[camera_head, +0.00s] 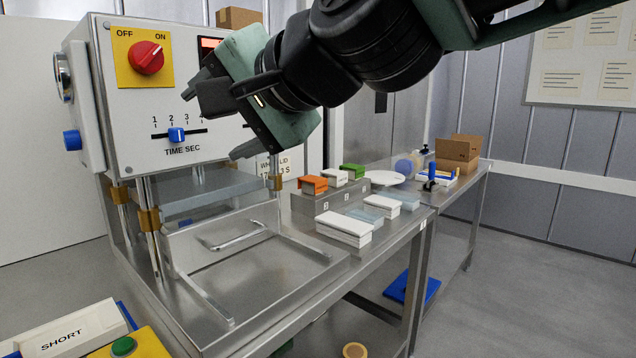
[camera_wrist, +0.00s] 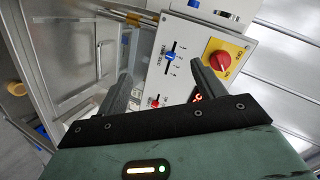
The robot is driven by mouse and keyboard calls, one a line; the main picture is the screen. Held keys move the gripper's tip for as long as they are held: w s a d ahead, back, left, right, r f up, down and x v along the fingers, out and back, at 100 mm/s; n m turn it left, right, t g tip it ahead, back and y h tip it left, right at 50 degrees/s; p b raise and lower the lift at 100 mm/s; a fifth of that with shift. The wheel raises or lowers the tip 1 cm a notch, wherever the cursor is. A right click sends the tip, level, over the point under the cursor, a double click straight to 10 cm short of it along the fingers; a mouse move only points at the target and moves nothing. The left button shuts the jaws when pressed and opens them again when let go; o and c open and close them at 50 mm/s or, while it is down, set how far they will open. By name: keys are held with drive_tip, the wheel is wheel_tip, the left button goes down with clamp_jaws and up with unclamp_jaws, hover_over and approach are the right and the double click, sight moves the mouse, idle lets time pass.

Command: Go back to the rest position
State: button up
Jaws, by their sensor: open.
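My gripper (camera_head: 222,122) is raised in front of the machine's panel in the head view, with its fingers toward the left. In the wrist view my gripper (camera_wrist: 160,85) has its two fingers spread wide apart with nothing between them. The white machine (camera_head: 205,70) stands at the left with a red OFF/ON knob (camera_head: 146,57) on a yellow plate and a blue TIME SEC slider (camera_head: 177,135). The red knob also shows in the wrist view (camera_wrist: 220,62), beyond the right finger, and so does the blue slider (camera_wrist: 171,56). I cannot tell whether a fingertip touches the panel.
Below the panel is a metal frame with a handle (camera_head: 235,240) on the steel table (camera_head: 365,262). White, orange and green blocks stand on a step (camera_head: 320,199). Cardboard boxes (camera_head: 458,150) stand farther back. A SHORT-labelled box (camera_head: 75,332) is at the lower left. The floor at right is clear.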

drive_tip(key=s+d+f+n+g+h+p, duration=0.1)
drive_tip(key=s+d+f+n+g+h, duration=0.15)
drive_tip(key=s+d+f, duration=0.35)
drive_tip(key=s+d+f+n+g+h+p, duration=0.1)
drive_tip(key=d+f+n+g+h+p, duration=0.15)
drive_tip(key=d+f, duration=0.45)
drive_tip(key=s+d+f+n+g+h+p, duration=0.1)
drive_tip(key=s+d+f+n+g+h, duration=0.2)
drive_tip(key=s+d+f, duration=0.7)
drive_tip(key=d+f+n+h, duration=0.1)
drive_tip(key=d+h, duration=0.1)
drive_tip(key=d, duration=0.1)
drive_tip(key=shift+s+n+h, duration=0.3)
drive_tip(key=shift+s, duration=0.1)
